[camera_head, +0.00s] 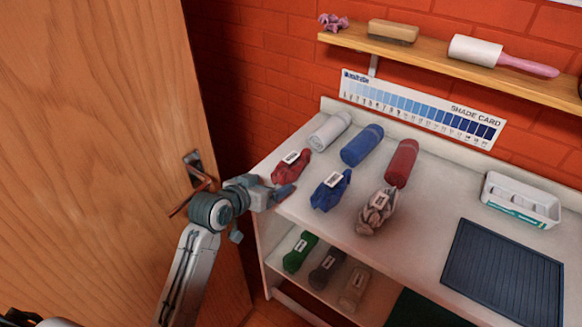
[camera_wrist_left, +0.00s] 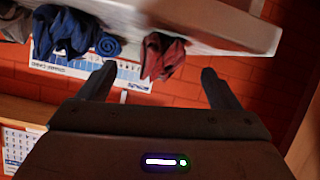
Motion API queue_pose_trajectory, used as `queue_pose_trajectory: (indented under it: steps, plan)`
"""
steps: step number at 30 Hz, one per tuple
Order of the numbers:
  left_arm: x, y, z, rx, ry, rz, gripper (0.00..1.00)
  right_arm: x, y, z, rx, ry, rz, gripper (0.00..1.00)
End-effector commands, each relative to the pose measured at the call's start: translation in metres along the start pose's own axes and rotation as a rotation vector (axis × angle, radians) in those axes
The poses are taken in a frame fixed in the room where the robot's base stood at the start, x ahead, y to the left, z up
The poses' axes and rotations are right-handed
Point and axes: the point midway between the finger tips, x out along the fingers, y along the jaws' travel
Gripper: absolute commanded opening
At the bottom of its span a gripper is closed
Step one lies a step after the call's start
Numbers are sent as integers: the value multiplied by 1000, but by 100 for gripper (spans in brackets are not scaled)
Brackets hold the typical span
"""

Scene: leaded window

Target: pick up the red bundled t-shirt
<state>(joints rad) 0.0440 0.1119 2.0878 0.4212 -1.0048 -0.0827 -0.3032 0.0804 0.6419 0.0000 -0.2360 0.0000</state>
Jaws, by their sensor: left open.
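The red bundled t-shirt (camera_head: 291,166) lies crumpled on the white table's left end, with a white label on top. In the left wrist view, the red t-shirt (camera_wrist_left: 162,57) appears between and beyond my fingertips. My left gripper (camera_head: 277,191) is at the table's left front edge, just in front of the t-shirt. Its two fingers also show in the left wrist view (camera_wrist_left: 158,80), spread apart with nothing held. I cannot tell the exact gap to the cloth. My right gripper is out of view.
A blue bundle (camera_head: 330,190), a patterned bundle (camera_head: 376,212) and white (camera_head: 330,130), blue (camera_head: 362,146) and red (camera_head: 402,163) rolls share the table. Several bundles lie on the lower shelf. A wooden door (camera_head: 110,120) stands left of my arm. A white basket (camera_head: 520,200) stands right.

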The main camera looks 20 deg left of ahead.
Motion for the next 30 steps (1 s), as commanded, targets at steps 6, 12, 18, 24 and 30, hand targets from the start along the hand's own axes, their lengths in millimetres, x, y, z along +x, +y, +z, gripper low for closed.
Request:
queue_pose_trajectory:
  steps: [6,12,18,24,30]
  plan:
    - [20,0,-14,-6,30,11,85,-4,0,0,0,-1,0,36]
    - [41,-2,-15,-6,27,10,85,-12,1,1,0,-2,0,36]
    - [69,-5,-14,-6,28,10,85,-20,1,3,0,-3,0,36]
    - [80,-6,-13,-4,27,8,85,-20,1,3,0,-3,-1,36]
    - [80,-6,-12,-4,27,8,78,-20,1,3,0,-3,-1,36]
